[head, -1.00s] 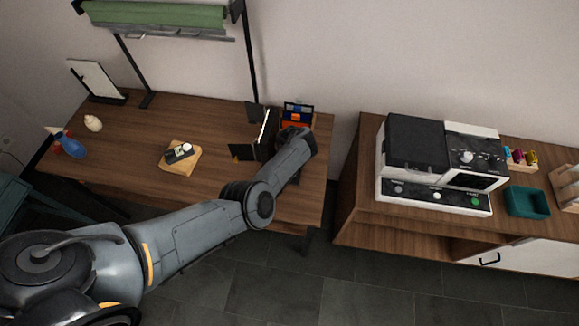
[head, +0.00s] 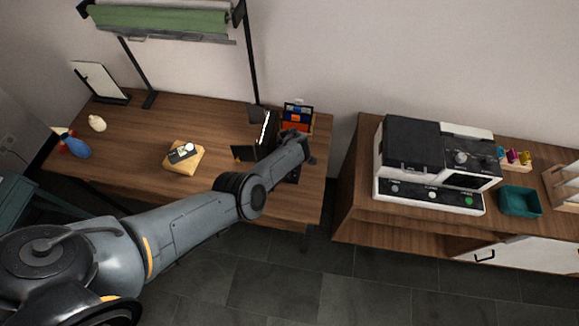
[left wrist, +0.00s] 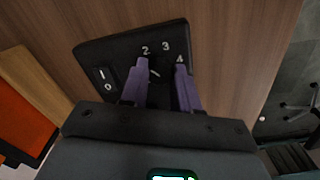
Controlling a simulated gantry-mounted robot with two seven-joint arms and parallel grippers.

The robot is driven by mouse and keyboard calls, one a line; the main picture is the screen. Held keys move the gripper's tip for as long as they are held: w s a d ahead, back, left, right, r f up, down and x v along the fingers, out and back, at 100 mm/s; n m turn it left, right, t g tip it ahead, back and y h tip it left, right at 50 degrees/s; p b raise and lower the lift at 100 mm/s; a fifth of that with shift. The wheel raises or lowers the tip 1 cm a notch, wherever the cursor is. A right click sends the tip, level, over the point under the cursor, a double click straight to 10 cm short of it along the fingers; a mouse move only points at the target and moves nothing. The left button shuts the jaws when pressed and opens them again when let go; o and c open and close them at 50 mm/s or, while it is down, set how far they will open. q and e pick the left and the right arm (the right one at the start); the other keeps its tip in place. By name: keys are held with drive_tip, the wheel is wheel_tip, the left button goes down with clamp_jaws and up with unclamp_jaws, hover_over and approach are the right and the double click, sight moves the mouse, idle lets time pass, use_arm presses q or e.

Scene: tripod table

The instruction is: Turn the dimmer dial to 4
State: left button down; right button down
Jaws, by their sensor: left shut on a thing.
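The dimmer (left wrist: 118,52) is a black panel lying on the wooden table, with an I/0 rocker switch (left wrist: 103,79) on its left part in the left wrist view. The numbers 2, 3 and 4 show around its dial (left wrist: 155,75); lower numbers are not visible. My left gripper (left wrist: 161,78) has its two purple fingers shut on the black dial from both sides. A short white mark shows between the fingers, below the 2. The fingers hide much of the dial. In the head view, a small part of the dimmer (head: 292,177) shows beside my left gripper (head: 311,160). My right gripper is not in view.
A black upright panel (head: 266,135) and an organizer with orange and blue items (head: 296,118) stand close to my left gripper. A wooden block with a small device (head: 184,157) sits farther left on the table (head: 135,125). A cabinet with a machine (head: 410,150) stands right.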

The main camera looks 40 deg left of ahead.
use_arm(q)
drive_tip(key=m+p, duration=0.1)
drive_tip(key=m, duration=0.3)
drive_tip(key=shift+m, duration=0.3)
drive_tip(key=m+p, duration=0.1)
drive_tip(key=m, duration=0.3)
drive_tip(key=shift+m, duration=0.3)
drive_tip(key=m, duration=0.4)
drive_tip(key=shift+p, duration=0.4)
drive_tip(key=shift+m, duration=2.1)
drive_tip(key=c, duration=0.8)
unclamp_jaws()
drive_tip(key=shift+r, duration=0.15)
